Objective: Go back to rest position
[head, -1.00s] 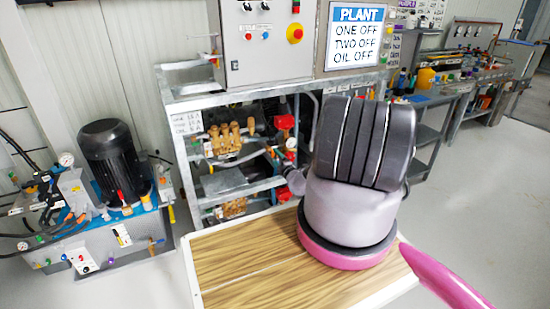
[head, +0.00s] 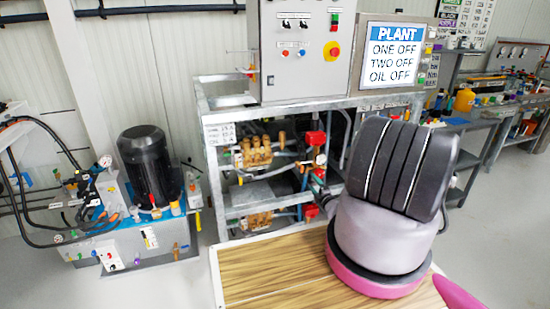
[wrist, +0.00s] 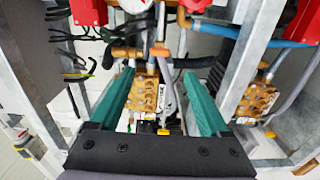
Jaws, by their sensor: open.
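In the wrist view my gripper (wrist: 160,95) shows as two green fingers spread well apart, with nothing held between them. Beyond the fingers is a brass pump block (wrist: 147,97) inside a grey metal frame, apart from the fingers as far as I can tell. In the head view my arm, with grey and black links and pink parts, rises at the right over the wooden top; the gripper itself does not show there. The pump rack (head: 205,135) stands behind the arm, with brass pumps (head: 257,152) on its shelves.
A control cabinet (head: 305,70) and a plant status screen (head: 391,55) sit on top of the rack. A hydraulic unit with a black motor (head: 147,165) stands at the left. Frame posts (wrist: 252,60) and red parts (wrist: 88,12) are close around my gripper. Grey floor is open at the right.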

